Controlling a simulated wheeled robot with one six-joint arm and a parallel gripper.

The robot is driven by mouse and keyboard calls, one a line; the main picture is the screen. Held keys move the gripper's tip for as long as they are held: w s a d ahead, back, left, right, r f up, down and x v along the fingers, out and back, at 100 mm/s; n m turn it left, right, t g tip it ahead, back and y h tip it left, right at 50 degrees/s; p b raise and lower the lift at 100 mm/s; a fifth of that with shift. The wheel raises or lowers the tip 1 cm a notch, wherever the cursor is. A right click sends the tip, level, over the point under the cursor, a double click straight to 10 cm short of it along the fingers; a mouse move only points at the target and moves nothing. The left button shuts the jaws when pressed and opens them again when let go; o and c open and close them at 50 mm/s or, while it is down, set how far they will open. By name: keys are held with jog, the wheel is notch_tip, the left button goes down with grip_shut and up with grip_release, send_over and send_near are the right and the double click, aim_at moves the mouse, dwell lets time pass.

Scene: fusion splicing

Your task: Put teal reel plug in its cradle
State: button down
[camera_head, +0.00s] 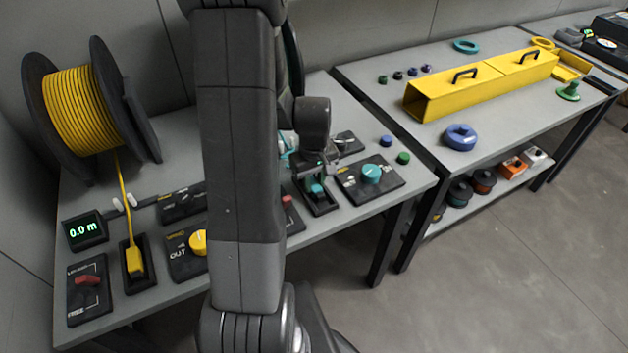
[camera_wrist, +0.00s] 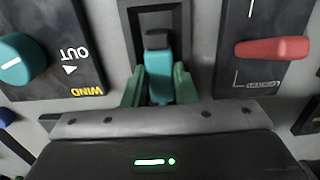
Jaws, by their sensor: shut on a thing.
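The teal reel plug (camera_wrist: 158,72) shows in the wrist view, with a dark end, between the green fingers of my gripper (camera_wrist: 158,90). My gripper is shut on it. The plug lines up with the dark rectangular cradle (camera_wrist: 130,22), its dark end over the recess. In the head view, my gripper (camera_head: 316,184) is low over the same cradle (camera_head: 323,209), with the teal plug (camera_head: 316,189) at its opening. I cannot tell whether the plug touches the cradle floor. My arm hides much of the reel side behind it.
A panel with a teal knob (camera_head: 371,173) lies right of the cradle, and a red lever (camera_head: 288,199) lies left. A yellow plug (camera_head: 135,262) sits in another cradle at the far left, below the yellow cable reel (camera_head: 80,108). A second table holds a yellow trough (camera_head: 440,99).

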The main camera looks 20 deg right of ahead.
aim_at(314, 184)
jog(key=c, duration=1.3)
grip_release()
jog(key=shift+f, duration=0.1)
jog(key=shift+o, duration=0.7)
jog(key=shift+r, duration=0.35)
notch_tip(314, 184, up, 12)
jog(key=shift+f+p, duration=0.2)
jog(key=shift+p, duration=0.2)
